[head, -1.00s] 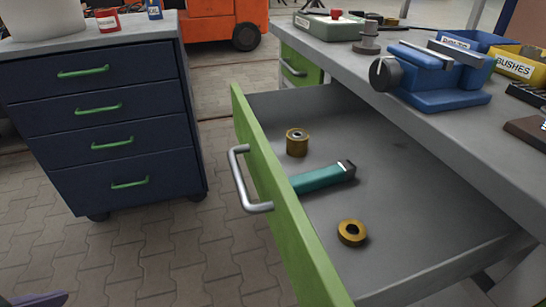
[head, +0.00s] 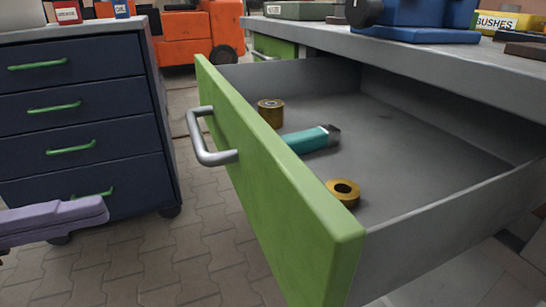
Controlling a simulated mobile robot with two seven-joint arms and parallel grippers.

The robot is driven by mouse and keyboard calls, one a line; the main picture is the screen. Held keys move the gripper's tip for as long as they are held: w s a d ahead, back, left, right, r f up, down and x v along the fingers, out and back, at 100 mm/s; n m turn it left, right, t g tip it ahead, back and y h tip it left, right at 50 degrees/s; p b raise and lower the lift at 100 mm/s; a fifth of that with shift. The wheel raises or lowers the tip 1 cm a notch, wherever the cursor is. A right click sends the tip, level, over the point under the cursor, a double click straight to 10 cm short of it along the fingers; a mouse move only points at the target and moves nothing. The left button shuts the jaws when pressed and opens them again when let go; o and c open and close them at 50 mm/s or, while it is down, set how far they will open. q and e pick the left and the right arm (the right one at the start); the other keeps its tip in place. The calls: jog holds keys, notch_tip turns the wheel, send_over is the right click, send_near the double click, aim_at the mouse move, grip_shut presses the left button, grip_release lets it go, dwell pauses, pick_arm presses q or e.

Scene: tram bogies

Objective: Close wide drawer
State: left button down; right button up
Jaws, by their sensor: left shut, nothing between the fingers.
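The wide drawer has a green front (head: 285,195) with a silver bar handle (head: 207,140). It is pulled well out from under the grey workbench (head: 440,65). In it lie a brass bushing (head: 271,113), a teal-handled tool (head: 311,139) and a brass ring (head: 343,191). My left gripper (head: 98,210), pale purple, is at the lower left, in front of the navy cabinet. It is shut and empty, well left of the drawer front and apart from it. My right gripper is out of view.
The navy cabinet (head: 85,120) with green handles stands at left. Paved floor (head: 150,265) lies open between it and the drawer. An orange vehicle (head: 195,35) is behind. A blue vise (head: 420,20) and yellow bin (head: 505,22) sit on the bench.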

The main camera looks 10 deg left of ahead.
aim_at(245, 177)
pick_arm(q)
jog(key=b+x, duration=0.1)
jog(key=x, duration=1.2)
jog(key=shift+w+d, duration=0.15)
jog(key=shift+d, duration=0.1)
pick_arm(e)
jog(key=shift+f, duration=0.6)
pick_arm(q)
jog(key=shift+w+d, duration=0.1)
